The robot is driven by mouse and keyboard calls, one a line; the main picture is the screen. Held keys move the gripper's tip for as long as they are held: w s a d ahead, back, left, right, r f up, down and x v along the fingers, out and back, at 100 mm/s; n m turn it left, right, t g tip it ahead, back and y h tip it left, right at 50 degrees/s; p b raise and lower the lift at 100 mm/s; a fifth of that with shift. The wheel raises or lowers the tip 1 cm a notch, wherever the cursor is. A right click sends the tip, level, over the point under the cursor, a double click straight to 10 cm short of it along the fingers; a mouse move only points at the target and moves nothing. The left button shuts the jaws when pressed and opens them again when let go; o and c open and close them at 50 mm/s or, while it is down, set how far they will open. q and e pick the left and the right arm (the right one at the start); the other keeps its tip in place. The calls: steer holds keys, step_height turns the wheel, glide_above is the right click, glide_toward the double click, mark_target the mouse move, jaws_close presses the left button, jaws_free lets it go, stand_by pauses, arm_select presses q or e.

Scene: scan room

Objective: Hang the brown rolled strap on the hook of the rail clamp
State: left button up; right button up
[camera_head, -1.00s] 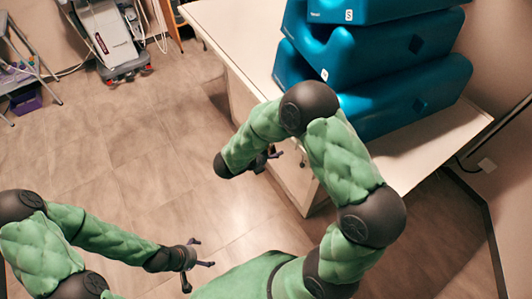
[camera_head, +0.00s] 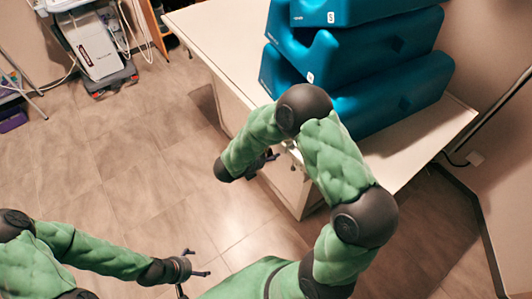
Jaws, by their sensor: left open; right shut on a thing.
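My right gripper (camera_head: 264,161) is beside the front side of the white table, mostly hidden by its own wrist and forearm. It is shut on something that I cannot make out. I cannot see the brown rolled strap clearly in this view. A small pale, metallic-looking part (camera_head: 291,146) shows at the table side just right of the gripper; I cannot tell whether it belongs to the rail clamp. No hook can be made out. My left gripper (camera_head: 192,275) is open and empty over the floor at the lower left, well away from the table.
The white table (camera_head: 220,45) carries a stack of blue foam blocks (camera_head: 375,60) close behind my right arm. A wheeled device (camera_head: 95,50) with cables stands at the far upper left. A purple box (camera_head: 12,120) is at the left edge. The tiled floor (camera_head: 110,170) between is clear.

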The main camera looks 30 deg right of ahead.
stand_by(0.4)
steer(key=o, duration=1.2)
steer(key=shift+o, duration=0.2)
steer(key=v, duration=1.2)
steer(key=shift+w+f, duration=0.1)
steer(key=shift+f, duration=0.05)
